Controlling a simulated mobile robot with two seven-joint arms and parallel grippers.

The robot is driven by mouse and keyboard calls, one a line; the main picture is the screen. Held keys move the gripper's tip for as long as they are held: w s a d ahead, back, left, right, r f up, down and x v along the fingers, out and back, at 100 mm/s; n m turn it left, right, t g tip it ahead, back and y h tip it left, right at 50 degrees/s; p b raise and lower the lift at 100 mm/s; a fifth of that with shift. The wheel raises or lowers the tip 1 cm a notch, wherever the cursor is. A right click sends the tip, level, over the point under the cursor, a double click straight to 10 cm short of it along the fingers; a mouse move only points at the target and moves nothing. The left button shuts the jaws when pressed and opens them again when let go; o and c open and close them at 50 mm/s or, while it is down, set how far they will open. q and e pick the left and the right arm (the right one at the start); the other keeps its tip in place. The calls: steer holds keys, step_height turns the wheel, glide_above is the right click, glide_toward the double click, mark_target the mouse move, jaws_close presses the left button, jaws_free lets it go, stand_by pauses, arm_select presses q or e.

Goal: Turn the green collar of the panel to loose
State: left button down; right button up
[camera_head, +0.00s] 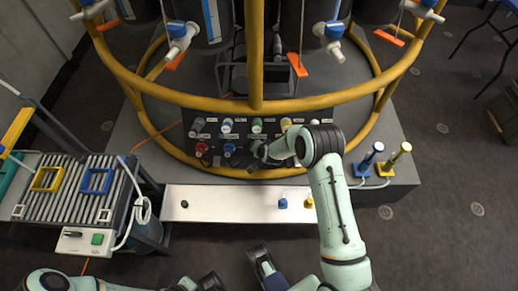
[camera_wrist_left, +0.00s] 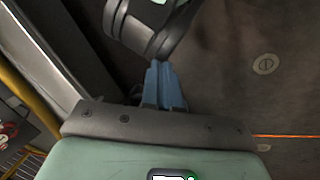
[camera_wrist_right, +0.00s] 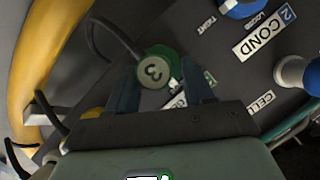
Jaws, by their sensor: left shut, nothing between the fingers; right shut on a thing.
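The green collar (camera_wrist_right: 158,66) has a grey face marked 3 and shows between the fingers of my right gripper (camera_wrist_right: 160,88) in the right wrist view. That gripper is shut on the collar. A white mark shows on the collar's lower right rim. Small labels beside it are partly covered by a finger, so I cannot tell its setting. In the head view my right gripper (camera_head: 257,158) reaches the dark panel's (camera_head: 215,146) lower row and hides the collar. My left gripper (camera_wrist_left: 165,85) is shut and empty, away from the panel.
A red knob (camera_head: 201,149) and a blue knob (camera_head: 229,149) are left of my right gripper. Coloured fittings line the row above. A yellow rail (camera_head: 190,98) curves over the panel. A white shelf (camera_head: 235,203) lies in front. A ribbed table (camera_head: 70,185) stands left.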

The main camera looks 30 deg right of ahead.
stand_by(0.3)
steer(key=o, duration=1)
steer(key=shift+o, duration=0.2)
arm_select(q)
steer(key=s+d+r+g+p, duration=0.1)
steer(key=s+d+r+p, duration=0.1)
steer(key=s+r+p, duration=0.1)
steer(key=shift+s+r+g+h, duration=0.3)
steer(key=shift+s+r, duration=0.15)
steer(key=shift+s, duration=0.45)
arm_select(e)
steer(key=v, duration=1.3)
steer(key=shift+r, duration=0.2)
arm_select(q)
steer(key=shift+d, duration=0.1)
